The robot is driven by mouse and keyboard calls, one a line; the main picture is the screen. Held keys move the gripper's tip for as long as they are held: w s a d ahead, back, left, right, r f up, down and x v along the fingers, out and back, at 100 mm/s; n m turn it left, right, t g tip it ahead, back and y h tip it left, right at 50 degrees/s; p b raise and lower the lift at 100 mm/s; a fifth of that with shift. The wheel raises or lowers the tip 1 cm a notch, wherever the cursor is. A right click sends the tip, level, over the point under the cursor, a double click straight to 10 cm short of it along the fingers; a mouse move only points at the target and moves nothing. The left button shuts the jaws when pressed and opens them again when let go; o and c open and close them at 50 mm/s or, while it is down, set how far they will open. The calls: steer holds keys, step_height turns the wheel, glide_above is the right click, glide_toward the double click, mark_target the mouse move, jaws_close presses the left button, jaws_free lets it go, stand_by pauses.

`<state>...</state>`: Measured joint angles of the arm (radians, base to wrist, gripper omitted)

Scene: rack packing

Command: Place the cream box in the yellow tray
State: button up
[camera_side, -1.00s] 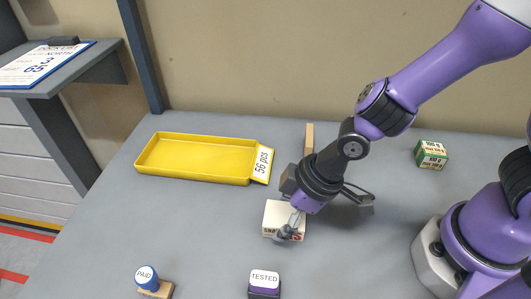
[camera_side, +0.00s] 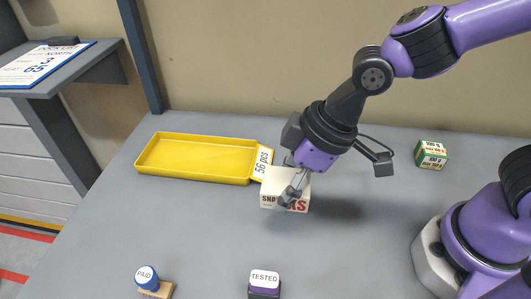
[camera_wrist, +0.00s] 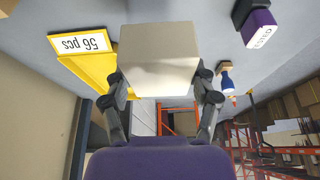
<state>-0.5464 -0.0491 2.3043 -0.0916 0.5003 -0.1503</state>
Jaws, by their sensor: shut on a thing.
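The cream box (camera_side: 270,188) has red and dark lettering on its front. My gripper (camera_side: 292,190) is shut on it and holds it above the table, with a shadow below and to the right. In the wrist view the cream box (camera_wrist: 158,72) sits between the two fingers of my gripper (camera_wrist: 165,100). The yellow tray (camera_side: 195,158) lies empty on the table, left of and behind the box. Its "56 pcs" label (camera_side: 262,162) is at its right end, just behind the box in the side view. The tray (camera_wrist: 92,68) also shows at left in the wrist view.
A "PAID" stamp (camera_side: 148,279) and a "TESTED" stamp (camera_side: 264,281) stand at the front edge of the view. A green and white box (camera_side: 431,154) stands at the back right. A shelf with a clipboard (camera_side: 45,64) is at far left. The table's middle is clear.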

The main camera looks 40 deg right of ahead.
mark_target(268, 176)
steer(key=shift+w+a+r, duration=0.4)
steer(key=shift+w+r, duration=0.1)
steer(key=shift+w, duration=0.15)
steer(key=shift+w+a+r, duration=0.4)
steer(key=shift+w+r, duration=0.1)
steer(key=shift+w, duration=0.1)
steer(key=w+a, duration=0.6)
steer(key=w, duration=0.3)
steer(key=w+d+f, duration=0.2)
steer(key=w, duration=0.1)
steer(key=w+d+f, duration=0.2)
steer(key=w, duration=0.1)
steer(key=w+d+f, duration=0.2)
steer(key=d, duration=0.1)
steer(key=shift+w, duration=0.4)
steer(key=shift+f, duration=1.95)
steer(key=shift+f, duration=0.1)
steer(key=o, duration=1.2)
